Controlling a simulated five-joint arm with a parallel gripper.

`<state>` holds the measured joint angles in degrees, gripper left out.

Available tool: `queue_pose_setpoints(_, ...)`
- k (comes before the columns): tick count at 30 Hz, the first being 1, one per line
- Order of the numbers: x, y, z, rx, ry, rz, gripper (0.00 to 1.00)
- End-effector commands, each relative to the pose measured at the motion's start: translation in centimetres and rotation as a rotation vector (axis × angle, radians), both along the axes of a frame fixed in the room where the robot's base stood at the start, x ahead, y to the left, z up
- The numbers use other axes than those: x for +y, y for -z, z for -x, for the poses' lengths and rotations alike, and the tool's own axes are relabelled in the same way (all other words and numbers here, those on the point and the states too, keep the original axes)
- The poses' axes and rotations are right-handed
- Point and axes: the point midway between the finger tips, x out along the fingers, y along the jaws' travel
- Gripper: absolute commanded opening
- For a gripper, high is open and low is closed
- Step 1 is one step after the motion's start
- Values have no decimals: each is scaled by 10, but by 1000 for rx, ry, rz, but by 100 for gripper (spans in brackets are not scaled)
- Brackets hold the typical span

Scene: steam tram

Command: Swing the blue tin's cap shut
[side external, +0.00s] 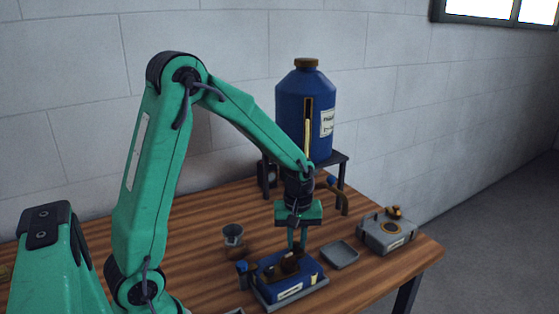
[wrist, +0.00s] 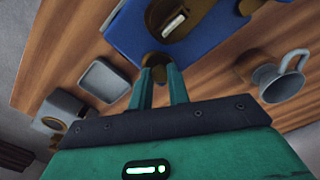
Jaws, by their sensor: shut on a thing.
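The blue tin (side external: 313,278) stands on the table in a low grey tray (side external: 264,303), with a pale label on its front. In the wrist view the tin (wrist: 120,30) fills the top middle, with a dark brown opening on its top. My gripper (side external: 297,248) points down at the tin's top from above. In the wrist view my gripper's two fingers (wrist: 158,70) are close together on a small brown part, which looks like the edge of the cap (wrist: 156,60). The fingers hide part of it, and I cannot tell the cap's exact angle.
A grey cup (side external: 232,234) stands left of the tin. A shallow grey dish (side external: 339,254) and a grey tin (side external: 385,235) with a brass-coloured top lie to the right.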

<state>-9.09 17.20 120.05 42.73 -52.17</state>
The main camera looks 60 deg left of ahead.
Motion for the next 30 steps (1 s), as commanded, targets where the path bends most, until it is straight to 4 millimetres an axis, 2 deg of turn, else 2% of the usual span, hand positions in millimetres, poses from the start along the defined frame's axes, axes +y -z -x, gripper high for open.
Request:
queue_pose_setpoints(10,0,0,-5,0,-165,0,0)
queue_pose_setpoints(25,0,0,-6,0,-188,0,0)
queue_pose_setpoints(26,0,0,-6,0,-188,0,24)
queue_pose_setpoints(28,0,0,-6,0,-188,0,37)
queue_pose_setpoints(30,0,0,-6,0,-188,0,40)
